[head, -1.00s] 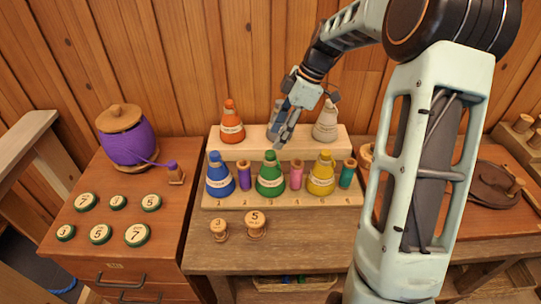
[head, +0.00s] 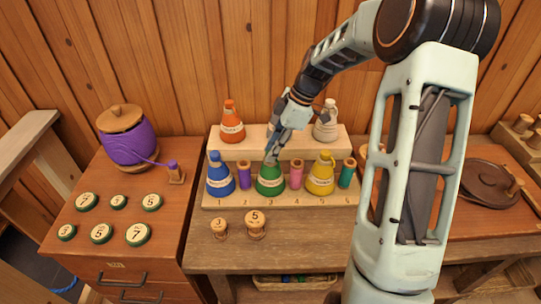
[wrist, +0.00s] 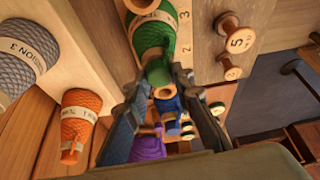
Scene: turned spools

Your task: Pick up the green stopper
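The green cone (head: 270,182), a thread-wound cone with a pale label band, stands upright at place 3 on the front step of the wooden rack (head: 230,200). It is the green piece that best fits the task's stopper. In the wrist view the green cone (wrist: 152,38) points its narrow tip down between my fingers. My gripper (head: 270,158) is right over the cone's top, fingers pointing down. In the wrist view my gripper (wrist: 163,86) has its fingers apart, one on each side of the tip; contact cannot be told.
A purple spool (head: 244,176) and a pink spool (head: 296,174) flank the cone closely. A blue cone (head: 220,177) and a yellow cone (head: 320,176) stand beyond them.

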